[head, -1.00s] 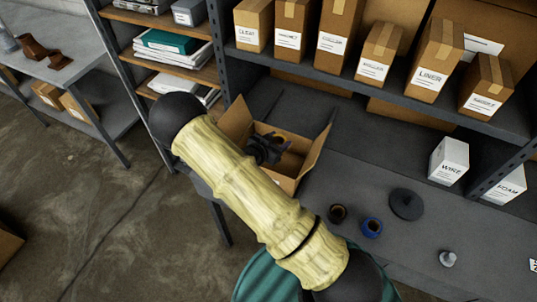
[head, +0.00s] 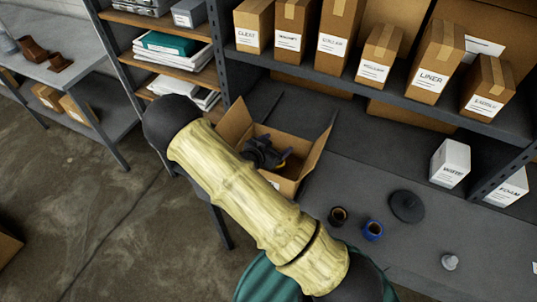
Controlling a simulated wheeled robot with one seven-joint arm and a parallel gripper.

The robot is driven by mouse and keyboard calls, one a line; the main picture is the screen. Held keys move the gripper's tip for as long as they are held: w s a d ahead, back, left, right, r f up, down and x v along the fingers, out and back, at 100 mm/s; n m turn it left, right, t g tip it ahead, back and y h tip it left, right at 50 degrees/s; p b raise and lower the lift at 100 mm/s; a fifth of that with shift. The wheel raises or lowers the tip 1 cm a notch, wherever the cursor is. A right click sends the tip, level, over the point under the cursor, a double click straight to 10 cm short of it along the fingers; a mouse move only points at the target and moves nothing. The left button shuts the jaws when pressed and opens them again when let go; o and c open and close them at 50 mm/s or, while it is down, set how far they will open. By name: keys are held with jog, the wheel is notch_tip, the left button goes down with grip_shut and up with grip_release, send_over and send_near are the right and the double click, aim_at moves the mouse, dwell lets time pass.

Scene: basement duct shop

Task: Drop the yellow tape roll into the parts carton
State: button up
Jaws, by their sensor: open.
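The parts carton (head: 311,158) is an open brown box with raised flaps on the grey bench, just beyond my arm. My gripper (head: 279,157) is dark and open, over the mouth of the carton. No yellow tape roll can be made out clearly now. Much of the carton's inside is hidden by my gripper, my arm and the near walls, so I cannot tell what lies in it.
Right of the carton on the bench are a dark roll (head: 338,216), a blue roll (head: 372,230), a dark disc (head: 407,206) and a small grey cone (head: 450,262). A shelf of labelled boxes (head: 432,72) overhangs the bench's back. White boxes (head: 450,163) stand at right.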

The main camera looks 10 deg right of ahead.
jog(key=b+v, duration=0.3)
jog(key=v, duration=1.2)
jog(key=shift+s+a+b, duration=0.2)
jog(key=shift+s+b, duration=0.15)
jog(key=shift+b, duration=0.05)
jog(key=w+d+n+y+b, duration=0.15)
jog(key=w+n+y, duration=0.25)
jog(key=y, duration=0.4)
jog(key=s+d+r+n+g+y, duration=0.1)
jog(key=s+d+r+n+g, duration=0.1)
jog(key=s+d, duration=0.3)
jog(key=s+d+r+n+g+y+b, duration=0.1)
jog(key=s+d+n+g, duration=0.2)
jog(key=s, duration=0.6)
jog(key=shift+s+d+r+n+g+b, duration=0.2)
jog(key=shift+d+r+n+g+b, duration=0.3)
jog(key=shift+d, duration=0.75)
jog(key=shift+f, duration=0.15)
